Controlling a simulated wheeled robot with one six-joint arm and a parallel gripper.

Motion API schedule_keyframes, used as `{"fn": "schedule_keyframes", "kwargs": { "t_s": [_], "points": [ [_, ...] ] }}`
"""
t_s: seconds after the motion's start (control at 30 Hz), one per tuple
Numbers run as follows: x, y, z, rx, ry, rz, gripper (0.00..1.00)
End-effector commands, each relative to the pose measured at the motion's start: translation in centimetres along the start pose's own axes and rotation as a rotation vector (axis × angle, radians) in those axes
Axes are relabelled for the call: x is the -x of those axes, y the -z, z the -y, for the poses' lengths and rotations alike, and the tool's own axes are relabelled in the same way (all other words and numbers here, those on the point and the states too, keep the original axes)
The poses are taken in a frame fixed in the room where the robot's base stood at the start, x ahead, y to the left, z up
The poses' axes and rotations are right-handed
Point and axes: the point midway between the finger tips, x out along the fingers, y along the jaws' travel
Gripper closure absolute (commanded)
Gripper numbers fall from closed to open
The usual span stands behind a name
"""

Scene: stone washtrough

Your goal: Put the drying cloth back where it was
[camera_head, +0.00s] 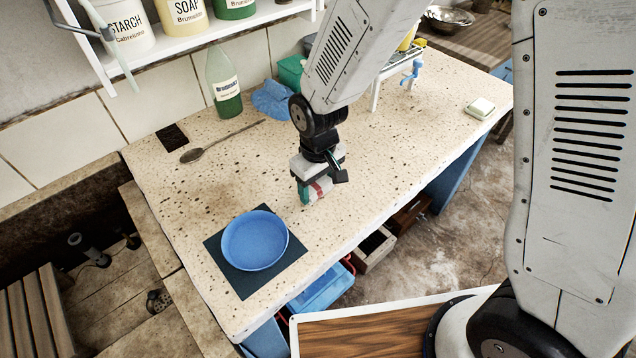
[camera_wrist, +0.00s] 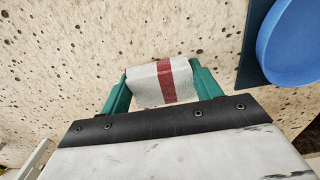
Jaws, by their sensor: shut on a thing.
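The drying cloth (camera_wrist: 162,82) is a folded white cloth with a red stripe. My gripper (camera_wrist: 160,88) is shut on it, with a green finger on each side. In the head view, the cloth (camera_head: 319,188) shows at the lower end of my gripper (camera_head: 313,190), over the speckled counter (camera_head: 385,150) to the right of the blue dish. I cannot tell whether the cloth touches the counter.
A blue dish (camera_head: 255,241) stands on a dark mat (camera_head: 224,266) near the front edge. A spoon (camera_head: 220,142), a green bottle (camera_head: 222,85) and a crumpled blue cloth (camera_head: 271,100) are at the back. A soap dish (camera_head: 480,108) lies right.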

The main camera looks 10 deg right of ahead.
Motion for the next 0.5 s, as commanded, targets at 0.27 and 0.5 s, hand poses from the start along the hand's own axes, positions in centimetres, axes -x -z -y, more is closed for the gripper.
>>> {"fn": "schedule_keyframes", "kwargs": {
  "t_s": [0.27, 0.5],
  "points": [
    [-0.15, 0.01, 0.01, 0.000, 0.000, 0.000, 0.58],
    [-0.54, 0.04, 0.01, 0.000, 0.000, -0.002, 0.15]
  ]
}}
